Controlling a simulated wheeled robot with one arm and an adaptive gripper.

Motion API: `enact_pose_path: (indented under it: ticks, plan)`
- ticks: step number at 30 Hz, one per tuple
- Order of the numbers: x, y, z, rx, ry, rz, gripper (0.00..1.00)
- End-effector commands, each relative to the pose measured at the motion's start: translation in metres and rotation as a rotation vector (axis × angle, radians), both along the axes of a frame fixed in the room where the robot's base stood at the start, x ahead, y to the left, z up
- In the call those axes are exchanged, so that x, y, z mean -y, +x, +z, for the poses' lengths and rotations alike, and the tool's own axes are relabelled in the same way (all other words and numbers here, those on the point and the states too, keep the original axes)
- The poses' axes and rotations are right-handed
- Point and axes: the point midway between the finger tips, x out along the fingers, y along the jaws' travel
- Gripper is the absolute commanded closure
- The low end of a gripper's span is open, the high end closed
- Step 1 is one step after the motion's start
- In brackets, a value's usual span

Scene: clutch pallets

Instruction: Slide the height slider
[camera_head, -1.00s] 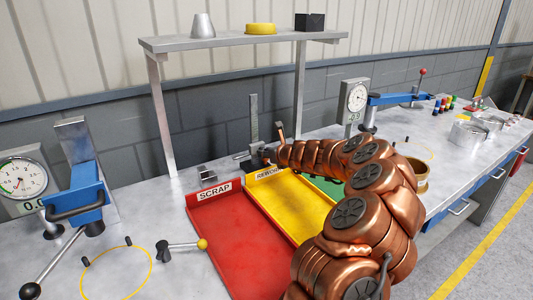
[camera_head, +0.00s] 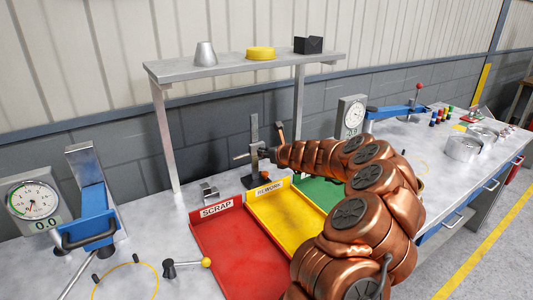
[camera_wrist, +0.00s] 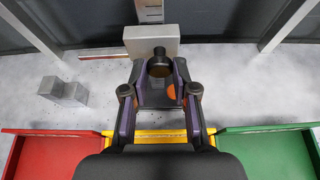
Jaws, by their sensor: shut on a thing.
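The height gauge is a grey upright column (camera_head: 254,126) on a dark base (camera_head: 256,181), standing behind the yellow tray. Its height slider is a grey block (camera_wrist: 152,40) with a dark round knob (camera_wrist: 159,65), seen close in the wrist view. In the head view the slider sits on the column well above the base, with a thin bar reaching left. My gripper (camera_wrist: 160,82) is shut on the slider's knob, one finger on each side. In the head view my copper arm reaches in from the right and partly hides the gripper (camera_head: 268,153).
Red scrap tray (camera_head: 240,255), yellow rework tray (camera_head: 290,215) and green tray (camera_head: 322,192) lie in front of the gauge. A small grey block (camera_head: 209,193) is left of it. A shelf (camera_head: 235,66) stands overhead. A dial gauge (camera_head: 351,115) is to the right.

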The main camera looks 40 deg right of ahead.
Motion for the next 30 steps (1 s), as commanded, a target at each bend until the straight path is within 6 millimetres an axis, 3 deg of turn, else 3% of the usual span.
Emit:
enact_pose_path:
  ticks: [8, 20, 30]
  plan:
    - [0.0, 0.0, -0.001, -0.001, 0.0, 0.001, 0.47]
    - [-0.001, -0.005, 0.001, -0.001, 0.001, 0.001, 0.47]
    - [-0.002, -0.044, 0.018, 0.0, 0.001, -0.001, 0.47]
